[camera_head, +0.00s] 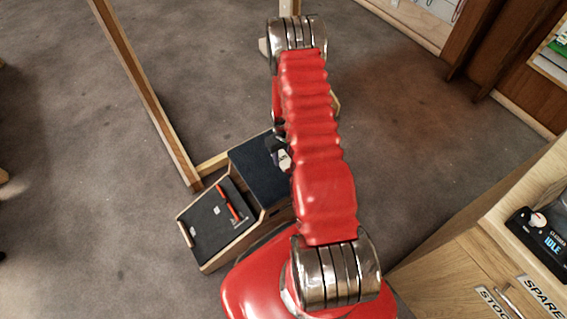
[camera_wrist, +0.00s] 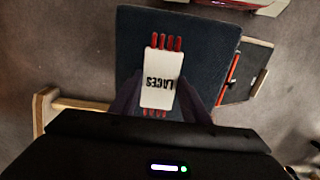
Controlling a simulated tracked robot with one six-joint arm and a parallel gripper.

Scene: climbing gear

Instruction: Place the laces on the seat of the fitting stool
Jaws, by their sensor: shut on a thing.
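The laces (camera_wrist: 158,85) are a white card lettered LACES with red lace ends at both ends. My gripper (camera_wrist: 160,105) is shut on them, with a dark finger on each side of the card. The fitting stool's dark blue seat (camera_wrist: 200,40) lies beneath them in the wrist view; I cannot tell whether the card touches it. In the head view the seat (camera_head: 258,170) is partly hidden by my red arm, and a small pale part of the laces (camera_head: 285,160) shows beside the arm, over the seat.
The stool's sloped foot ramp (camera_head: 208,225) carries a red strip and slopes to the lower left. A wooden frame (camera_head: 145,90) stands behind the stool. A wooden counter (camera_head: 460,250) with a dark device (camera_head: 540,240) is at right. Carpet around is mostly clear.

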